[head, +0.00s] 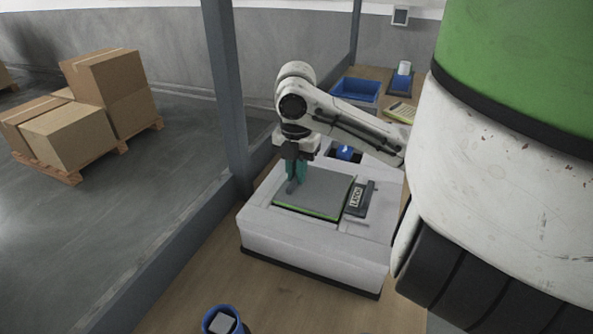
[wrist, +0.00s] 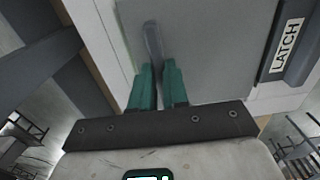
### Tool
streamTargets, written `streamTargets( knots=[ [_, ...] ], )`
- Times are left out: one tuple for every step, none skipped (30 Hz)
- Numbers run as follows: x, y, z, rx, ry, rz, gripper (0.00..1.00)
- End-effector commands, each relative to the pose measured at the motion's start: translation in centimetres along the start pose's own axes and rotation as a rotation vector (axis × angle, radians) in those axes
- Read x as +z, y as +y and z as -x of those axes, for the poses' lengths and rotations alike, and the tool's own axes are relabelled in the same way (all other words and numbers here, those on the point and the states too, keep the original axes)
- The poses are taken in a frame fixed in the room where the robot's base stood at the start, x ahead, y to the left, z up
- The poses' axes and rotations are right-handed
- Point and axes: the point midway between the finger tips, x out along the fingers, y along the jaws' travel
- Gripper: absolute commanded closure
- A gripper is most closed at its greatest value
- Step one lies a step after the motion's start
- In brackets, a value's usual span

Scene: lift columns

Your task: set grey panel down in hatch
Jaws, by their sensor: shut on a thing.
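The grey panel (head: 322,190) lies over the top of the white housing (head: 300,250), and a green strip shows along its near edge. It looks roughly level with the hatch opening, but I cannot tell whether it rests fully inside or sits slightly raised. My gripper (head: 292,182) is shut on the upright grey handle at the panel's left side. In the wrist view the green fingers (wrist: 158,80) close on the handle (wrist: 152,42). The dark latch (head: 360,198), labelled LATCH, sits on the housing just right of the panel.
A blue object (head: 345,152) sits in a recess behind the panel. A blue bin (head: 355,90) stands farther back. A blue round container (head: 222,320) holding a grey block is at the near edge. A dark post (head: 225,100) stands to the left, with boxes (head: 110,90) on a pallet beyond.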

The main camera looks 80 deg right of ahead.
Motion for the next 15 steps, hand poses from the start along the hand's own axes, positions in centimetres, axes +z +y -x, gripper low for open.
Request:
streamTargets(
  knots=[
    [0.01,0.00,-0.01,0.000,0.000,0.000,1.00],
    [0.01,0.00,-0.01,0.000,0.000,0.000,1.00],
    [0.01,-0.01,0.00,0.000,0.000,0.000,1.00],
    [0.01,-0.01,0.01,0.000,0.000,0.000,1.00],
    [0.01,-0.01,0.01,0.000,0.000,0.000,1.00],
    [0.01,-0.01,0.01,0.000,0.000,0.000,1.00],
    [0.01,0.00,0.01,0.000,0.000,0.000,1.00],
    [0.01,0.00,0.01,0.000,0.000,0.000,1.00],
    [0.01,0.00,0.01,0.000,0.000,0.000,1.00],
    [0.01,0.00,0.01,0.000,0.000,0.000,0.85],
    [0.01,0.00,0.01,0.000,0.000,0.000,0.82],
    [0.01,0.00,0.01,0.000,0.000,0.000,0.78],
    [0.01,0.00,0.01,0.000,0.000,0.000,0.75],
    [0.01,0.00,0.01,0.000,0.000,0.000,0.72],
    [0.01,0.00,0.01,0.000,0.000,0.000,0.68]
  ],
)
